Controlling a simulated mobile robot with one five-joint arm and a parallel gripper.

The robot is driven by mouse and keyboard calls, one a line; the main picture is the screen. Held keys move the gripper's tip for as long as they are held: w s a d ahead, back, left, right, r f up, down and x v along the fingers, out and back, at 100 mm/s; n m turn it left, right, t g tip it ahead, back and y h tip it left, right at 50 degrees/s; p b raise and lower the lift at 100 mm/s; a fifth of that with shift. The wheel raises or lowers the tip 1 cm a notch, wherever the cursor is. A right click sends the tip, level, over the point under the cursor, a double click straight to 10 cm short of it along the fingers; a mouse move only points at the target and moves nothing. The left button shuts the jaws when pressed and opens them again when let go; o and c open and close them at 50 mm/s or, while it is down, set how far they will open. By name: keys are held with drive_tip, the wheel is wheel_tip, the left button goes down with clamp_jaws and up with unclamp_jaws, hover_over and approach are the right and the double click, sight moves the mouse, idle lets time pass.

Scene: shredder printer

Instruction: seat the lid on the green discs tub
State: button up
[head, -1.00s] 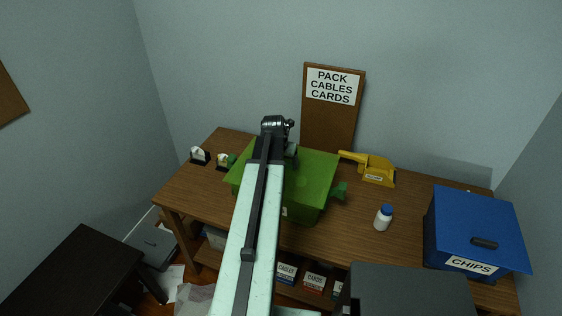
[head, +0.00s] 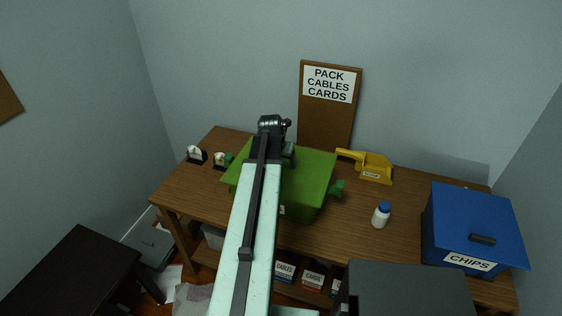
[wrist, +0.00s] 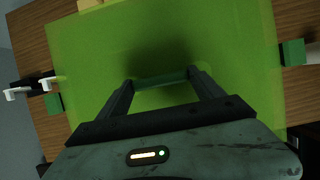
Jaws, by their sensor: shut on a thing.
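The green lid (head: 315,172) lies over the top of the green discs tub (head: 303,212) on the wooden table. Its flat top fills much of the wrist view (wrist: 235,50). My gripper (wrist: 161,79) is shut on the lid's bar handle (wrist: 160,80). In the head view my arm hides the handle and part of the lid's left side. Green side lugs of the tub show beyond the lid, one at right (head: 337,188). I cannot tell whether the lid rests flush on the rim or a small gap is left.
A yellow tool (head: 372,168) and a white bottle with a blue cap (head: 381,215) stand right of the tub. The blue CHIPS box (head: 470,220) is at the far right. Small black-and-white items (head: 196,156) sit at left. A sign board (head: 328,110) stands behind.

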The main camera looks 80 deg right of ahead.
drive_tip(key=shift+f+b, duration=0.4)
drive_tip(key=shift+f, duration=0.1)
drive_tip(key=o, duration=1.4)
drive_tip(key=shift+r, duration=0.1)
drive_tip(key=p+v, duration=0.7)
drive_tip(key=shift+a+r, duration=0.15)
drive_tip(key=shift+r, duration=0.2)
drive_tip(key=shift+w, duration=0.1)
